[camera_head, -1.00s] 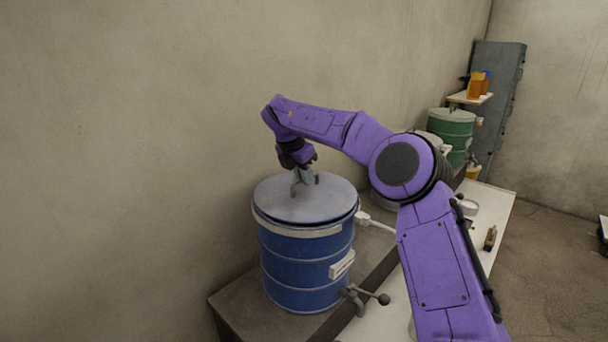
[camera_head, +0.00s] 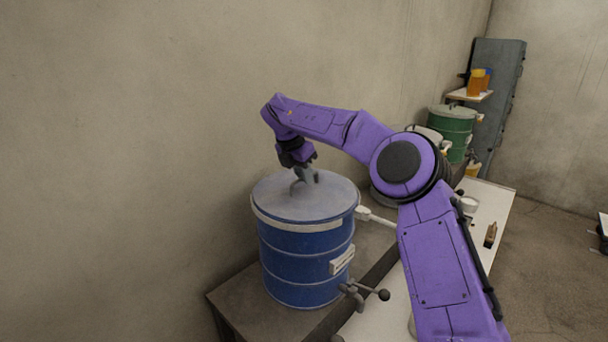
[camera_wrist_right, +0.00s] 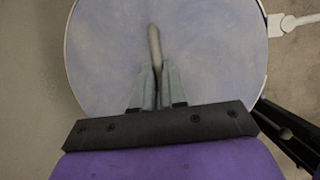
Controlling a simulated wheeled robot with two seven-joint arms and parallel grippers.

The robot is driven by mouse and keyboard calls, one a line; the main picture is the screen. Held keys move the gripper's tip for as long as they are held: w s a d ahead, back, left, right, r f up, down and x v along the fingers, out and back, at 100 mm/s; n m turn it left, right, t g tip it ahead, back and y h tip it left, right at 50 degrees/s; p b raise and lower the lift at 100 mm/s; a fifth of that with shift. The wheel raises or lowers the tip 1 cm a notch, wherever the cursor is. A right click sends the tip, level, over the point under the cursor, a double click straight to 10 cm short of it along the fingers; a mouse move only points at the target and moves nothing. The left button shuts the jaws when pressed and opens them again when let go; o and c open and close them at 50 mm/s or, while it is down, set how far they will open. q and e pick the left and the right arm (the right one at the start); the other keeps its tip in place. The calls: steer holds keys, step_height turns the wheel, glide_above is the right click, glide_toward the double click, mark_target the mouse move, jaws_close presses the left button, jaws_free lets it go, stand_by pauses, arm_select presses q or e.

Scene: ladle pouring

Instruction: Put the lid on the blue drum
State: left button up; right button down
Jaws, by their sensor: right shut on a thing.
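The blue drum (camera_head: 304,262) stands upright on a dark bench near the wall. The grey round lid (camera_head: 288,201) lies over the drum's top and covers its opening. In the head view it looks level; I cannot tell whether it is fully seated. My right gripper (camera_head: 306,178) comes down from above at the lid's middle. In the right wrist view the lid (camera_wrist_right: 105,60) fills most of the picture, and the gripper (camera_wrist_right: 158,75) is shut on the lid's raised handle (camera_wrist_right: 154,42). My left gripper is not in view.
A clamp with a ball-ended lever (camera_head: 366,293) sits at the bench edge in front of the drum. A green drum (camera_head: 452,130) and orange containers (camera_head: 475,84) stand farther back right. A white tabletop (camera_head: 480,218) holds small items. The wall is close behind the blue drum.

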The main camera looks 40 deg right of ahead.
steer(key=shift+s, duration=0.1)
steer(key=c, duration=1.1)
jaws_free()
steer(key=v, duration=1)
steer(key=shift+r, duration=0.25)
steer(key=shift+a, duration=0.15)
